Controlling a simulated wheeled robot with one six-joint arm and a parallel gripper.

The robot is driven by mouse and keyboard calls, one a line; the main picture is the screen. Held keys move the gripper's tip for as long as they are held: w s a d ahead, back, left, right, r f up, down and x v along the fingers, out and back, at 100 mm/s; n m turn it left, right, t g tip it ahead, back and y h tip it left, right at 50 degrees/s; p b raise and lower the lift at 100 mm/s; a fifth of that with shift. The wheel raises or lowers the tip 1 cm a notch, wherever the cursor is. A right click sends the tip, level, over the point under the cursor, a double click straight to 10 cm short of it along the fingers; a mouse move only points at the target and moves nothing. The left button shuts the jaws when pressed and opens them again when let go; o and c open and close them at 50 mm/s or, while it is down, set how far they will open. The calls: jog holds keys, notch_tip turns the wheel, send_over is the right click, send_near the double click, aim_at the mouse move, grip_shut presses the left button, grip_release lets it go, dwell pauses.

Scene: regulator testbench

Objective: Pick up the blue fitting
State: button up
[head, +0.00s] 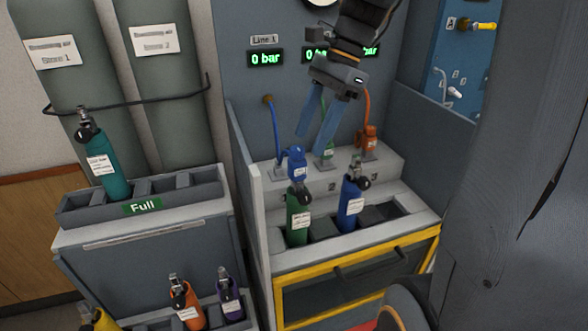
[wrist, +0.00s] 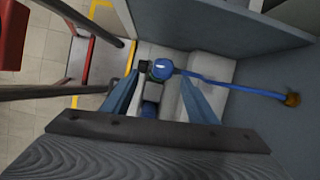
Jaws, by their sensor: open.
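In the wrist view the blue fitting (wrist: 161,69) shows near the gap between the tips of my open gripper (wrist: 159,80). I see no clear contact.
A green fitting (head: 325,151) and an orange fitting (head: 369,137) stand farther right on the ledge. A green bottle (head: 298,218) and a blue bottle (head: 350,204) stand in front. A side panel (head: 247,175) borders the bench's left.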

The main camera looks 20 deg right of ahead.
aim_at(298, 162)
jog(key=shift+w+f, duration=0.25)
jog(key=shift+w, duration=0.1)
jog(key=shift+p+x, duration=0.7)
jog(key=shift+x, duration=3.1)
jog(key=shift+a+r, duration=0.1)
jog(key=shift+a, duration=0.05)
jog(key=c, duration=1.3)
